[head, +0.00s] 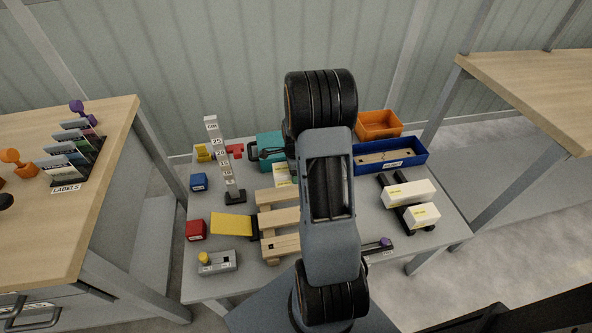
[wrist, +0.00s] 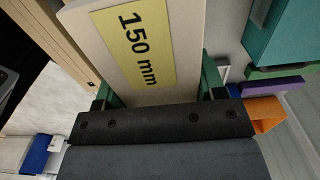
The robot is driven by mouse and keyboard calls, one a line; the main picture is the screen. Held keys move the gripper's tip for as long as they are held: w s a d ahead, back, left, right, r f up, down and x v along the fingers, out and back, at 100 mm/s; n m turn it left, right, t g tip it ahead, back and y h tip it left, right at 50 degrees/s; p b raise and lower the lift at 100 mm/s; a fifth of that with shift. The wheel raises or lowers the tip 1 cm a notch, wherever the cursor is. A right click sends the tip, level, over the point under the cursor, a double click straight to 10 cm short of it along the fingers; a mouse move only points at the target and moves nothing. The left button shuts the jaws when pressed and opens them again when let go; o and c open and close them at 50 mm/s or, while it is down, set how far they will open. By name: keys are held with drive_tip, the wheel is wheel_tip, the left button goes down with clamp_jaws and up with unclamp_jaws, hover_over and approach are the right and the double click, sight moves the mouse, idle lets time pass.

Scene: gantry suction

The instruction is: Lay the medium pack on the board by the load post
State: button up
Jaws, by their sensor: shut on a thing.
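The medium pack (wrist: 105,45) is pale, with a yellow label reading 150 mm. It fills the middle of the wrist view. My gripper (wrist: 158,88) is shut on it, one green finger at each side. In the head view my arm hides the gripper; a pale piece with a yellow label (head: 282,174) beside the arm looks like this pack. A tall post with a centimetre scale (head: 225,165) stands on a dark foot at the left of the grey table. Wooden slats (head: 280,220) lie right of it, partly behind my arm. I cannot tell which piece is the board.
Two white packs, a long one (head: 408,194) and a short one (head: 423,216), lie on black rails at right. A blue tray (head: 412,157), an orange bin (head: 379,124) and a teal case (head: 270,142) stand behind. Blue (head: 198,182) and red (head: 196,230) blocks line the left edge.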

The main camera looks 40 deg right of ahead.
drive_tip(key=shift+f+b, duration=2.1)
drive_tip(key=shift+f, duration=0.8)
drive_tip(key=shift+f+b, duration=0.65)
drive_tip(key=shift+f, duration=0.4)
drive_tip(key=o, duration=1.2)
drive_tip(key=shift+a, duration=0.1)
wheel_tip(320, 180, up, 14)
drive_tip(key=p, duration=0.3)
drive_tip(key=shift+f, duration=0.1)
